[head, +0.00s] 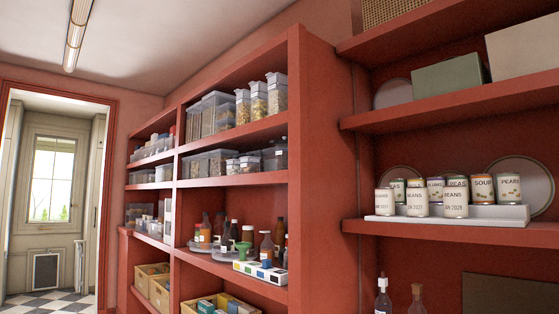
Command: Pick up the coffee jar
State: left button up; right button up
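I cannot make out a jar marked as coffee. Several tall clear jars with pale lids (259,101) stand on the upper shelf of the left unit; their contents look brown or tan and their labels are too small to read. Lower jars (232,166) stand one shelf below. Neither of my grippers is in view.
A white tiered stand (500,215) on the right shelf holds several labelled cans (455,197), including beans and soup. Bottles (267,248) and a striped box (260,270) stand on the left unit's lower shelf. Two bottles (417,300) show at the bottom. A doorway opens at far left.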

aim_at(281, 151)
jog(key=i+j+z, duration=0.1)
jog(key=i+z, duration=0.1)
jog(key=i, duration=0.35)
jog(key=i+j+z, duration=0.15)
jog(key=i, duration=0.3)
jog(key=i+j+z, duration=0.1)
jog(key=i, duration=0.35)
